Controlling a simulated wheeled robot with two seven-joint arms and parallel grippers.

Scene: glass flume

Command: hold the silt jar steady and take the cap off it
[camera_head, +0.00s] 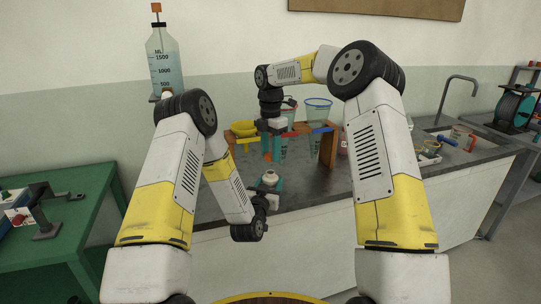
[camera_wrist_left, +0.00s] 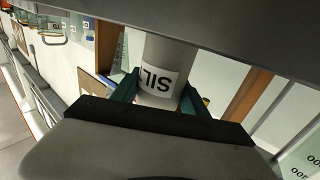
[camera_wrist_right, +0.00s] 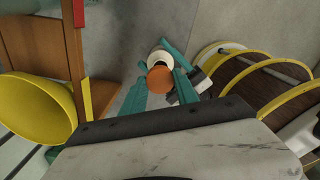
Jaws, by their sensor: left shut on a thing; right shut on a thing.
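The silt jar (camera_head: 269,179) is pale, with a white label reading "SIL" in the left wrist view (camera_wrist_left: 157,82). My left gripper (camera_head: 268,185) is shut around its body and holds it roughly upright over the counter's front part. My right gripper (camera_head: 271,155) points down above the jar, with its fingers shut on the orange-brown cap (camera_wrist_right: 160,79). In the right wrist view the cap overlaps the jar's white top (camera_wrist_right: 159,55).
A wooden rack (camera_head: 328,148) with a clear measuring vessel (camera_head: 318,108) stands close behind the grippers. Yellow bowls (camera_head: 244,128) lie to its left. The dark counter (camera_head: 318,187) is bare to the right of the jar. A green table (camera_head: 60,181) stands at the left.

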